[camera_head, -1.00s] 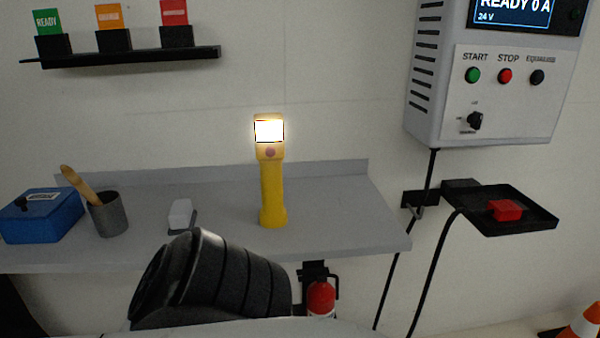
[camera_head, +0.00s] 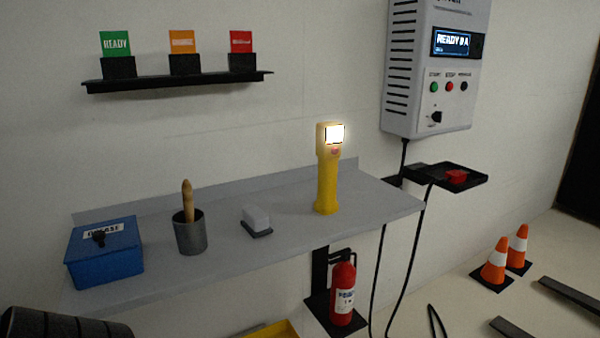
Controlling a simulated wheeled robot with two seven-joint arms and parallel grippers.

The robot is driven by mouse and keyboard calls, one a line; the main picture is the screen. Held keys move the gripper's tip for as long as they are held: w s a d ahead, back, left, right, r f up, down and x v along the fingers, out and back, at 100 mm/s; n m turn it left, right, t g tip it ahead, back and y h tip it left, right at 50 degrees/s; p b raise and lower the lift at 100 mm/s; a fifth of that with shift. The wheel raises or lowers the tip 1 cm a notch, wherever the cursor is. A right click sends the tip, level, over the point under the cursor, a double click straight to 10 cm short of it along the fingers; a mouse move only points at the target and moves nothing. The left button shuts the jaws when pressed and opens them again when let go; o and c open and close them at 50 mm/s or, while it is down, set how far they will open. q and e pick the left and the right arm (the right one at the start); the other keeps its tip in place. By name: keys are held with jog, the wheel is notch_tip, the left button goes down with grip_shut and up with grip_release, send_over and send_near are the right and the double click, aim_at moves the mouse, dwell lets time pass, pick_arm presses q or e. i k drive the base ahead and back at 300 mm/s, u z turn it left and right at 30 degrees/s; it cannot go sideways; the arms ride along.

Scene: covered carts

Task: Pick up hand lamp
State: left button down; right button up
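The hand lamp (camera_head: 327,180) is yellow, with a lit white panel in its head. It stands upright on the grey shelf (camera_head: 290,232), near the shelf's right end. Nothing touches it. A black ribbed part of my own body shows at the bottom left corner. Neither of my grippers shows in the head view.
On the shelf, left of the lamp, are a brush block (camera_head: 256,221), a grey cup (camera_head: 190,236) with a wooden handle, and a blue box (camera_head: 104,254). A charger (camera_head: 432,70), a black tray (camera_head: 462,184) and cones (camera_head: 495,264) are right.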

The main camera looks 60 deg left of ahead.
aim_at(328, 134)
jog(key=u, duration=1.85)
